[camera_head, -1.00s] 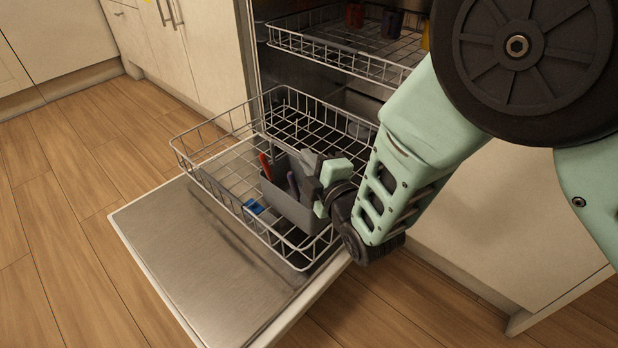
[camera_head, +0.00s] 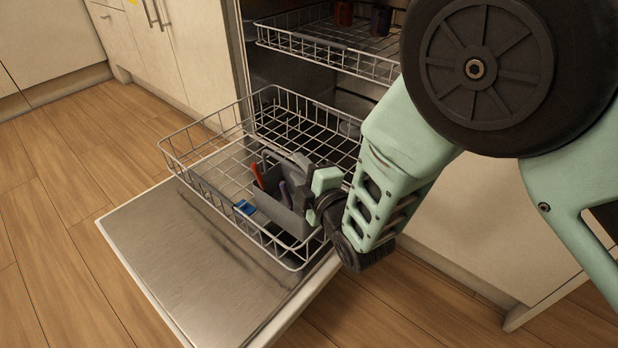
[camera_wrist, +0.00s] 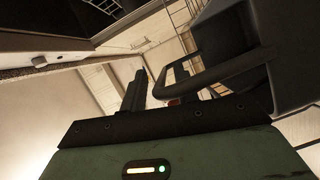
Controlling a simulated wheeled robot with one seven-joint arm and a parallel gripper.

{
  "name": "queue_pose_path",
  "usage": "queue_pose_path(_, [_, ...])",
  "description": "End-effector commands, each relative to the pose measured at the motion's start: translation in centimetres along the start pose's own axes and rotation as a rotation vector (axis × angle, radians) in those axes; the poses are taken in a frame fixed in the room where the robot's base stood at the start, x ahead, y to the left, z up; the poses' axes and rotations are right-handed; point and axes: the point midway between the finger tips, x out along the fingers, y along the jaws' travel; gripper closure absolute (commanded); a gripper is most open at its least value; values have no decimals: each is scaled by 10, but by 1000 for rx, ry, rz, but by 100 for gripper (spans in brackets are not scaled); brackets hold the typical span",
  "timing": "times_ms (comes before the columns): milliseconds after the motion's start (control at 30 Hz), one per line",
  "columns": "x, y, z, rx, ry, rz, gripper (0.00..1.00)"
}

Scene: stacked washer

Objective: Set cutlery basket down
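The grey cutlery basket (camera_head: 279,211) stands in the right part of the pulled-out lower dishwasher rack (camera_head: 188,187). Red and purple cutlery handles stick up from it. In the wrist view the dark basket (camera_wrist: 292,45) fills the upper right, with its loop handle (camera_wrist: 222,72) reaching left. My gripper (camera_head: 298,172) is at the basket's top, on its right side. In the wrist view my gripper (camera_wrist: 158,85) looks open: one finger stands left of the handle with a gap. The other finger is hard to make out against the handle. The basket's underside is hidden, so contact with the rack floor is unclear.
A blue item (camera_head: 244,207) lies in the rack left of the basket. The open dishwasher door (camera_head: 205,265) lies flat below. Cabinets flank the machine; the wooden floor (camera_head: 50,215) at left is clear.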

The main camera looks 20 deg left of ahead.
Motion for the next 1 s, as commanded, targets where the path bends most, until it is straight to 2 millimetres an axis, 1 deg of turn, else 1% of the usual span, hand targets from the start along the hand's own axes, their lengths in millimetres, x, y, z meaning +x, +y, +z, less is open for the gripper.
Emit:
queue_pose_path(67, [-7, 2, -1, 0, 0, -3, 70])
queue_pose_path(167, [-23, 4, -1, 0, -1, -5, 70])
queue_pose_path(400, [-75, 4, -1, -1, 0, -5, 70])
queue_pose_path(500, [-93, 3, -1, -1, -1, -5, 70])
queue_pose_path(600, [-107, 2, -1, -1, 0, -4, 70])
queue_pose_path(700, [-116, 2, 0, -1, 0, -2, 70])
queue_pose_path(800, [-120, 1, 0, -1, 0, -1, 70])
queue_pose_path(1000, [-120, 1, 0, 1, -1, 0, 70])
